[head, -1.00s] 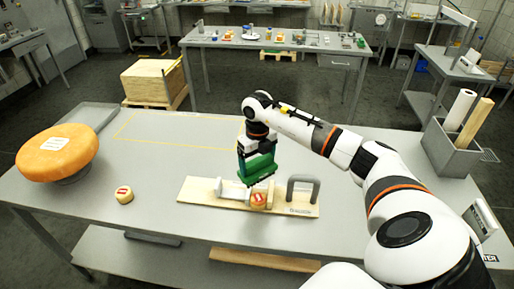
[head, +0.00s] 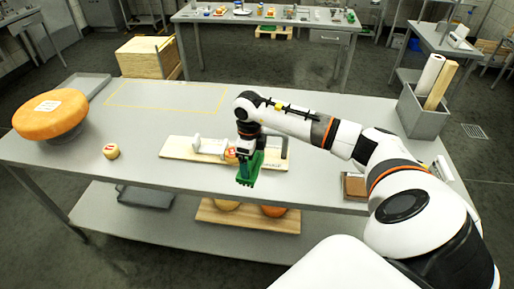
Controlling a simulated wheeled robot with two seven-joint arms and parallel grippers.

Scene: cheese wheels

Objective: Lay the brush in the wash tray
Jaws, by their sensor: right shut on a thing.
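My right gripper (head: 247,147) points down over the middle of the table, shut on a green brush (head: 249,168). The brush hangs in front of the right part of a pale wooden board and hides some of it. A shallow grey tray (head: 83,86) lies at the table's back left, behind the big orange cheese wheel. A darker grey tray (head: 146,197) sits on the lower shelf. I cannot tell by label which is the wash tray. My left gripper is out of view.
The board (head: 180,148) carries a small cheese (head: 231,156) and a grey handle. Another small cheese (head: 111,151) stands left of it, near the orange wheel (head: 50,114). A grey bin (head: 422,118) with rolls stands at the right. A yellow-outlined area (head: 165,95) is clear.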

